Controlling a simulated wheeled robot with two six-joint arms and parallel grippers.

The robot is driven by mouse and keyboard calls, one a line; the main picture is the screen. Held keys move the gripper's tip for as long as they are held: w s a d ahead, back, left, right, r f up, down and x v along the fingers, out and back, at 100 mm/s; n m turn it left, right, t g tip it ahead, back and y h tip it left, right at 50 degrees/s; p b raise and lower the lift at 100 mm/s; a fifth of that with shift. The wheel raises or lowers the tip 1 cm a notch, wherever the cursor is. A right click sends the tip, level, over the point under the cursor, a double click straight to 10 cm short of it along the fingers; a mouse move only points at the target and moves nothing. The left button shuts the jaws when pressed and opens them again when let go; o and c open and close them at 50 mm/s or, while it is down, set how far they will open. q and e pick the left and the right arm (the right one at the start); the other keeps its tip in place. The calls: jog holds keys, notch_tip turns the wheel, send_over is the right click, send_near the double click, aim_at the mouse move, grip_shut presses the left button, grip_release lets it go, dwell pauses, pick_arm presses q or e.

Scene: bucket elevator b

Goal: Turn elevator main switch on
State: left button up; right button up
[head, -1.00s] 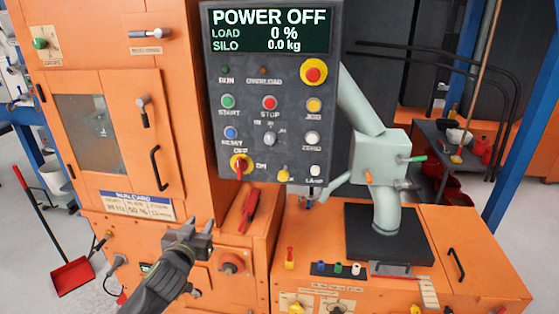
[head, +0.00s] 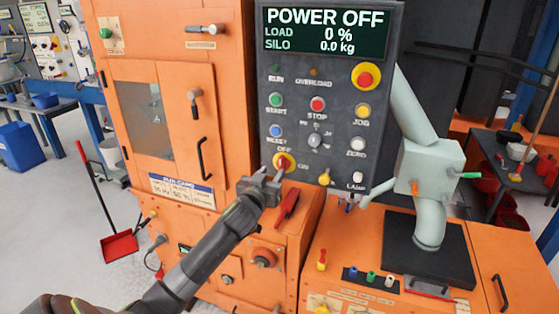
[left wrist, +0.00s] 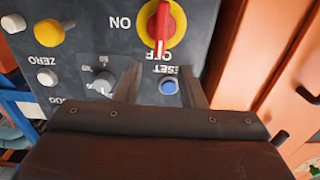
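The main switch (head: 284,162) is a red handle on a yellow disc, low on the left of the dark control panel (head: 338,176). Its handle stands upright, in line with the OFF label; ON is to the right in the head view. The panel's display (head: 325,32) reads POWER OFF. My left gripper (head: 268,180) is just below and left of the switch. In the left wrist view the picture is upside down; the switch (left wrist: 162,28) shows beyond the parted fingers (left wrist: 158,75), not between them. The gripper is open and empty. My right gripper is out of view.
Close around the switch are the blue RESET button (head: 276,131), a grey selector knob (head: 315,141) and a yellow knob (head: 324,178). A red-handled lever (head: 288,204) lies below on the orange housing. A pale green pipe unit (head: 425,170) stands at right.

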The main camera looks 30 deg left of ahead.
aim_at(280, 161)
pick_arm(q)
jog(key=shift+p+x, duration=0.55)
jog(key=shift+x, duration=3.15)
jog(key=shift+c, duration=0.2)
grip_shut()
